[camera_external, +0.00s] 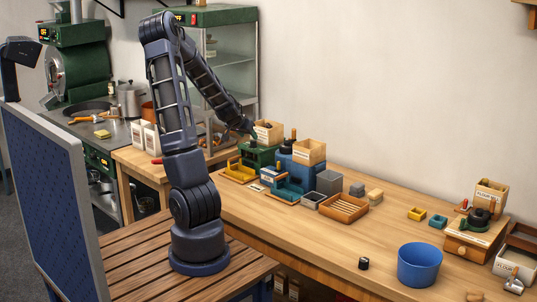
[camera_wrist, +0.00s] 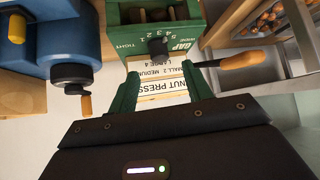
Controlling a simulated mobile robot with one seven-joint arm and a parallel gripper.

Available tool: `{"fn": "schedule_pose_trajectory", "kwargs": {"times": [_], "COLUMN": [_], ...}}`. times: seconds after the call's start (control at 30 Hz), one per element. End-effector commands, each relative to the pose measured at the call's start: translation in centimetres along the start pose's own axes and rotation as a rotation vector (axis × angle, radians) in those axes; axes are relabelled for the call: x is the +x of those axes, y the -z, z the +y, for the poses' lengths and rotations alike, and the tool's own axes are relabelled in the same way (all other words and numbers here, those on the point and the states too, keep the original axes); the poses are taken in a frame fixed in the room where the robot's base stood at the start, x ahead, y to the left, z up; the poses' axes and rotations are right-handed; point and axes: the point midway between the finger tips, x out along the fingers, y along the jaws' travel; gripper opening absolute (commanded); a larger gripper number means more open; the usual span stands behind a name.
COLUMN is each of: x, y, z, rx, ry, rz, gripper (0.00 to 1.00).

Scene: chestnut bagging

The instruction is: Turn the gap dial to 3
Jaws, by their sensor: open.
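The green nut press (camera_external: 258,157) stands on the wooden bench, and its front shows upside down in the wrist view (camera_wrist: 118,40). Its dial (camera_wrist: 157,46) is a small black knob below a scale marked 1 to 5, with "GAP" and "TIGHT" lettered beside it. The number it points to is too unclear to tell. My gripper (camera_wrist: 160,72) is open, its two green fingers on either side of the view just short of the dial, with nothing between them but the label card behind. In the external view my gripper (camera_external: 250,136) is above the press, partly lost against it.
A crank with an orange handle (camera_wrist: 240,59) sticks out right of the dial, close to the right finger. A blue machine (camera_wrist: 48,40) with a black hub and yellow handle stands at left. Chestnuts (camera_wrist: 268,20) lie upper right.

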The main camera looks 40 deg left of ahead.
Motion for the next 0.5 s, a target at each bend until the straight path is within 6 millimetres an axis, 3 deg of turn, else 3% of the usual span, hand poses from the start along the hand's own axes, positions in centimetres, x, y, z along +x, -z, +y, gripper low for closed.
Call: {"fn": "schedule_pose_trajectory", "kwargs": {"times": [0.5], "x": [-3.6], "y": [0.0], "z": [-0.1], "rx": [-0.002], "ry": [0.001], "rz": [0.000], "gripper": [0.50]}}
